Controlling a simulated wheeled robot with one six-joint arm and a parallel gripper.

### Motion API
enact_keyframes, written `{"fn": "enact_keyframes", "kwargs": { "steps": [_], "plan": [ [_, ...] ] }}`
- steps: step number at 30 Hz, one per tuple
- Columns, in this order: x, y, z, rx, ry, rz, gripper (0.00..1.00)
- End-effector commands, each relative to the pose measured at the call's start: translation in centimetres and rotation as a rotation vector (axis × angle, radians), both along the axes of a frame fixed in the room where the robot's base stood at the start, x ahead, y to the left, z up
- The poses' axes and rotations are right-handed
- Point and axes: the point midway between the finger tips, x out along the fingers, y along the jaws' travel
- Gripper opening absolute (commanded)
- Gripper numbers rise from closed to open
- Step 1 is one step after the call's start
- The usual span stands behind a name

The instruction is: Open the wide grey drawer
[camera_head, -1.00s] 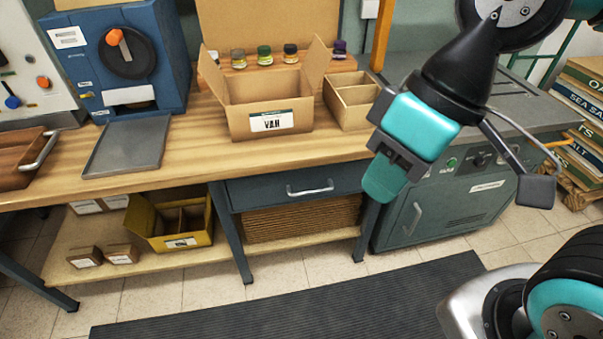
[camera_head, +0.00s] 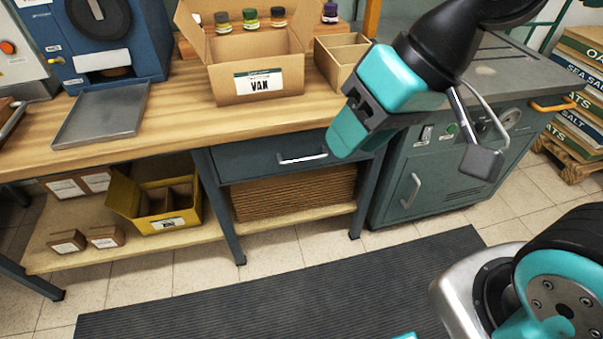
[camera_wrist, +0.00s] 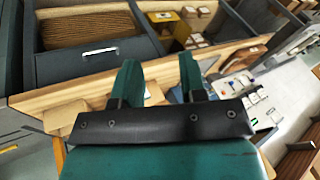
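The wide grey drawer (camera_head: 262,153) sits under the wooden bench top, its front apparently flush and shut. Its pale bar handle (camera_head: 303,158) is on the middle of the front. In the wrist view the drawer front (camera_wrist: 72,64) and handle (camera_wrist: 100,51) show at upper left. My gripper (camera_head: 345,138) is in front of the bench, to the right of the handle and slightly higher in the head view, overlapping the drawer's right end. In the wrist view its two fingers (camera_wrist: 160,76) stand apart with nothing between them. No contact with the handle shows.
Below the drawer is a stack of brown cardboard sheets (camera_head: 295,193). A yellow divided box (camera_head: 125,198) is on the lower shelf. A grey-green cabinet (camera_head: 390,190) stands right of the drawer. The box marked VAN (camera_head: 225,85) is on the bench. The dark floor mat (camera_head: 260,295) is clear.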

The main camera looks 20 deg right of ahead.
Motion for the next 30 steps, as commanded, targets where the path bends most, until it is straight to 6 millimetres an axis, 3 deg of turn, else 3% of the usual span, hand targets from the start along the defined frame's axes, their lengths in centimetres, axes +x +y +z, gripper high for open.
{"fn": "enact_keyframes", "kwargs": {
  "steps": [1,6,17,30],
  "plan": [
    [0.8,-0.1,-3.9,0.03,-0.01,-0.063,0.39],
    [3.6,-0.2,-9.0,0.154,-0.04,-0.277,0.39],
    [9.0,-2.0,-19.1,0.463,-0.093,-0.699,0.39],
    [13.9,-6.5,-29.6,0.922,-0.134,-1.11,0.39]
  ]
}}
